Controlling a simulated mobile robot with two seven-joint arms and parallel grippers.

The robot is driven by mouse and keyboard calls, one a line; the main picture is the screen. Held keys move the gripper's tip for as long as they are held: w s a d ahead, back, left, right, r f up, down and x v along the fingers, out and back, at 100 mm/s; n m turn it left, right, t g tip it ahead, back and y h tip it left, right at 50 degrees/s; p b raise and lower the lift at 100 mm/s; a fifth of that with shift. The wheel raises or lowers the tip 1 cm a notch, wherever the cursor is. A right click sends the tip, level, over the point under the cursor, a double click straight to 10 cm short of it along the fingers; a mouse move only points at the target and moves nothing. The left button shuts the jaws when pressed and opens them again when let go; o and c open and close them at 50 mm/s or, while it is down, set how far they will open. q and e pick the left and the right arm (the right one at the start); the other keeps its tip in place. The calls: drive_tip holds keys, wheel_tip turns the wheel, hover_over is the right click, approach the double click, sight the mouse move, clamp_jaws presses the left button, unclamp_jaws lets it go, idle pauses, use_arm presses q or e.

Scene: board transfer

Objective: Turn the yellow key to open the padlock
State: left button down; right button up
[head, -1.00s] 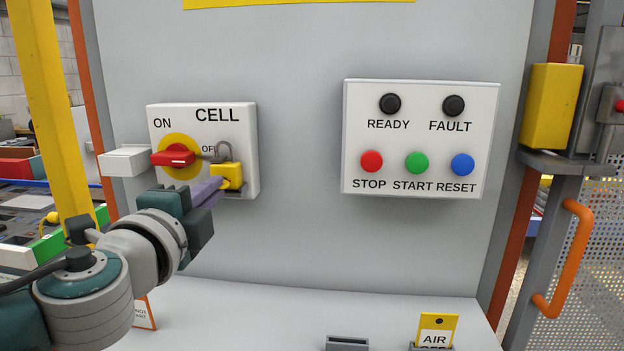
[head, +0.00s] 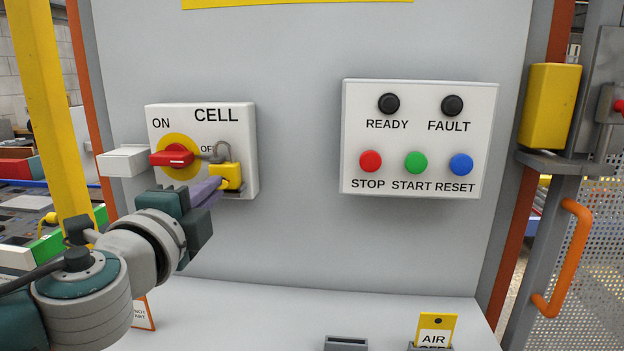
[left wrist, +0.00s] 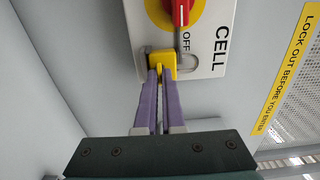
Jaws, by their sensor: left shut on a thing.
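The yellow padlock (head: 229,172) hangs at the right of the red switch handle (head: 172,156) on the CELL box (head: 215,130). Its grey shackle (head: 223,150) shows above the body, by the handle's tip. My left gripper (head: 219,186) reaches up from the lower left, with its purple fingers just below the padlock. In the left wrist view the fingers (left wrist: 159,78) are shut on the yellow key (left wrist: 159,70) at the padlock's underside (left wrist: 162,60). Most of the key is hidden between the fingers. My right gripper is not in view.
A white panel (head: 420,105) with lamps and push buttons is to the right. A yellow AIR tag (head: 437,325) stands on the ledge (head: 270,305) below. The wall between box and panel is clear.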

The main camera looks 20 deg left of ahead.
use_arm(q)
drive_tip(key=shift+m+p, duration=0.65)
drive_tip(key=shift+m, duration=1.35)
drive_tip(key=shift+m+p, duration=0.7)
drive_tip(key=shift+m, duration=1.2)
